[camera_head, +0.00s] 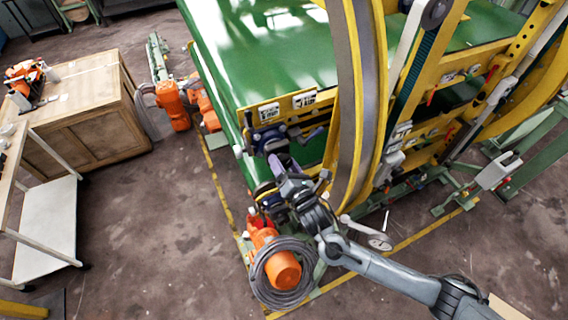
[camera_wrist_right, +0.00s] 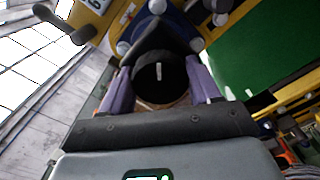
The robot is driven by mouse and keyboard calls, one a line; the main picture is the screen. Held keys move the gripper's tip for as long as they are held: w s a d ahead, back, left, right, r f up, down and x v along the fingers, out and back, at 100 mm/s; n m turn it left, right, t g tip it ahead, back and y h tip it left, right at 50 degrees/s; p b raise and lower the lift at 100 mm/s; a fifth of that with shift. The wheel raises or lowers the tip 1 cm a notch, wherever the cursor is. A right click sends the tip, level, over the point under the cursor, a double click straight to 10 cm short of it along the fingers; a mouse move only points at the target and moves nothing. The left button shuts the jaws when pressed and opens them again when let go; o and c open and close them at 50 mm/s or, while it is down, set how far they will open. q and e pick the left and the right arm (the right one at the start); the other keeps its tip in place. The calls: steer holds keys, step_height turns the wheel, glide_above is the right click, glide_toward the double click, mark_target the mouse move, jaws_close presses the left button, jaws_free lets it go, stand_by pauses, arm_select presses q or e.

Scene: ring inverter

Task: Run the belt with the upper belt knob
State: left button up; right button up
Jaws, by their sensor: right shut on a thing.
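My right gripper (camera_head: 279,162) reaches up to the front end of the machine, at the upper of two blue control units (camera_head: 266,139). In the right wrist view its two purple fingers (camera_wrist_right: 160,90) stand on either side of a round black knob (camera_wrist_right: 160,72) with a white mark line, and are shut on it. The white line points nearly straight up in that view. In the head view the knob is hidden behind the gripper. The green belt (camera_head: 285,50) runs back from the units. My left gripper is not in view.
A yellow and grey curved ring frame (camera_head: 347,110) rises close to the right of the gripper. An orange motor with coiled cable (camera_head: 283,270) sits below. A wooden cabinet (camera_head: 90,112) and white cart (camera_head: 48,228) stand left, with clear floor between.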

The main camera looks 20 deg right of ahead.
steer(key=n, duration=0.5)
steer(key=shift+f+n, duration=0.1)
steer(key=shift+n, duration=0.2)
steer(key=n, duration=0.5)
steer(key=shift+n, duration=0.4)
steer(key=o, duration=1)
steer(key=shift+o, duration=0.2)
